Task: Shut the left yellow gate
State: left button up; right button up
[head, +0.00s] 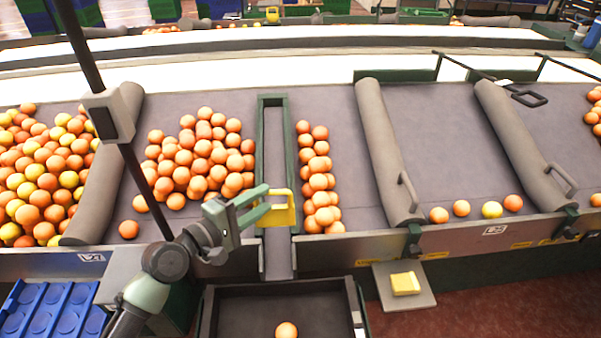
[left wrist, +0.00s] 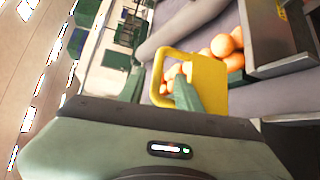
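The yellow gate handle (head: 291,212) is a squared loop at the front end of a narrow channel with dark green side rails (head: 262,150). My left gripper (head: 268,199) is at the handle's left side, its two green fingers apart. A second yellow piece (head: 405,283) sits on a grey plate at the table's front, right of the channel. My right gripper is not in view.
Piles of oranges (head: 200,155) lie left of the channel, and a column of oranges (head: 318,180) lies right of it. A dark bin (head: 210,312) with one orange (head: 286,330) stands below the channel. Grey padded dividers (head: 385,150) cross the table. A blue tray (head: 45,305) is front left.

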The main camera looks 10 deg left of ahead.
aim_at(269, 194)
pick_arm(q)
jog(key=shift+w+r, duration=0.1)
jog(key=shift+w, duration=0.05)
jog(key=p+x, duration=0.1)
jog(key=x, duration=0.2)
jog(key=shift+r, duration=0.15)
jog(key=x, duration=0.2)
jog(key=shift+w+d, duration=0.2)
jog(key=shift+w, duration=0.1)
jog(key=shift+w+d+f, duration=0.15)
jog(key=shift+w+f, duration=0.05)
jog(key=shift+w, duration=0.1)
jog(key=shift+d, duration=0.1)
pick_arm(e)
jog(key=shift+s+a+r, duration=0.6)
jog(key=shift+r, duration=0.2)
pick_arm(q)
jog(key=shift+w, duration=0.1)
grip_shut()
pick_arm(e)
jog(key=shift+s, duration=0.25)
pick_arm(q)
jog(key=shift+f, duration=0.1)
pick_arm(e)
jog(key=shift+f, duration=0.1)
